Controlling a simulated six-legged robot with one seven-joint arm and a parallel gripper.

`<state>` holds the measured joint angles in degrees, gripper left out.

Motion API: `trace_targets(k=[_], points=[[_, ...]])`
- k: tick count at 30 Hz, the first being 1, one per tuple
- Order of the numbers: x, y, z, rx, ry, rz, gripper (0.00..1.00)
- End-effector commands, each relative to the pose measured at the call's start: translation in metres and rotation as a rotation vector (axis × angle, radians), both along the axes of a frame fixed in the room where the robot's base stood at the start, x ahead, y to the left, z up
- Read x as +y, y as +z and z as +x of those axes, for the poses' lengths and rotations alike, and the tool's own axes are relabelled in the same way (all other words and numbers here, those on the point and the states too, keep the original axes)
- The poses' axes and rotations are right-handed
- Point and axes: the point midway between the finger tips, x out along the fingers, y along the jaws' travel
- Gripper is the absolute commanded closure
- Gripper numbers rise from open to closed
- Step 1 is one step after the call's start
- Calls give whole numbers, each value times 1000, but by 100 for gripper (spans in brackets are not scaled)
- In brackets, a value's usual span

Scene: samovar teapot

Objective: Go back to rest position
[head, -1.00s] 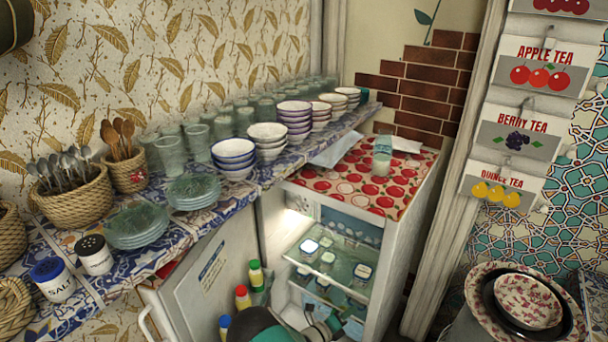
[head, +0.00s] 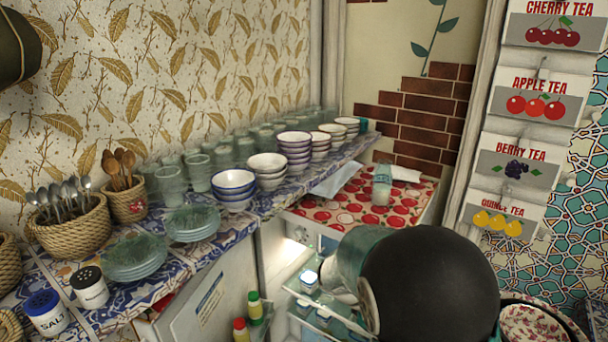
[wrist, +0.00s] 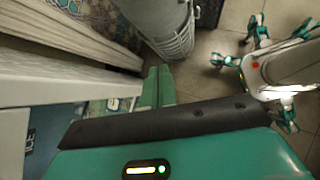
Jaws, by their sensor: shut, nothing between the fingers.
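My gripper (wrist: 156,88) shows in the wrist view as teal fingers closed together, with nothing between them. It points down toward the tiled floor, beside the white edges of what looks like the fridge. In the head view my arm's large black joint and pale teal link rise in front of the open fridge and cover much of its inside. My gripper itself is not visible there. The fridge (head: 300,232) stands open, with small containers on its shelves (head: 300,300).
The open fridge door (head: 205,300) is left of my arm. A tiled counter (head: 225,228) holds bowls (head: 233,185), glasses and plates. A glass jar (head: 381,185) stands on the fridge's red-patterned top. Pans (head: 535,322) are at the lower right. A round slatted bin (wrist: 175,40) is near my gripper.

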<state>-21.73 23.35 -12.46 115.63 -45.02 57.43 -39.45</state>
Motion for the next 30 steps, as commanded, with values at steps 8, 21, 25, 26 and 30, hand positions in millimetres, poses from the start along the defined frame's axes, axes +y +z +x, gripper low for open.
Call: trace_targets(k=[8,21,25,26,30], points=[[2,68,-53,-270,-329,266,100],[22,148,-144,-641,-817,661,100],[30,164,-170,-738,-954,774,100],[32,167,-176,-758,-983,799,100],[40,178,-197,-837,-1098,901,100]])
